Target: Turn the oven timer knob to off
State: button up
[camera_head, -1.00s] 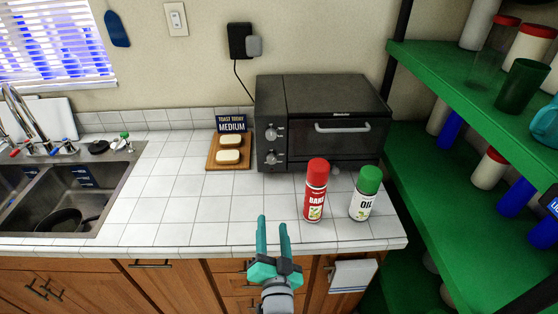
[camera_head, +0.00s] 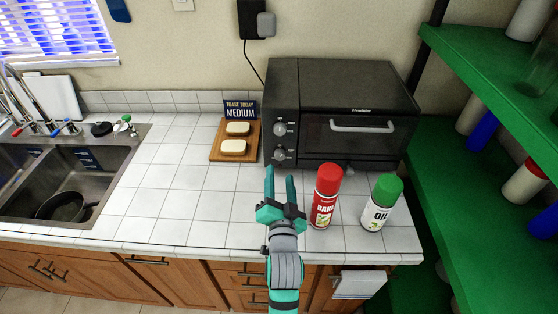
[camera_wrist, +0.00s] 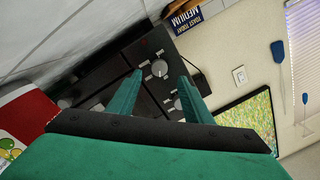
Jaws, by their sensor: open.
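The dark toaster oven (camera_head: 335,85) stands at the back right of the counter, door shut. Its left front panel has two round grey knobs, an upper knob (camera_head: 280,129) and a lower knob (camera_head: 279,156). Their labels are too small to read, so I cannot tell which is the timer. My gripper (camera_head: 280,173) is open and empty, in front of and below the knobs, pointing at the panel. In the wrist view, one knob (camera_wrist: 159,68) shows between the fingertips and another knob (camera_wrist: 178,104) lies near the right finger. Neither finger clearly touches a knob.
A red spray can (camera_head: 326,196) stands close right of my gripper, beside a green-capped oil can (camera_head: 382,203). A wooden board (camera_head: 222,152) with bread and a "Medium" sign (camera_head: 240,109) is left of the oven. The counter left of my gripper is clear.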

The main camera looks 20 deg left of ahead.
aim_at(280, 158)
jog(key=shift+x, duration=3.5)
jog(key=shift+d, duration=0.15)
jog(key=c, duration=1.1)
jog(key=shift+o, duration=0.2)
jog(key=shift+n, duration=2.6)
jog(key=o, duration=1.1)
jog(key=shift+c, duration=0.2)
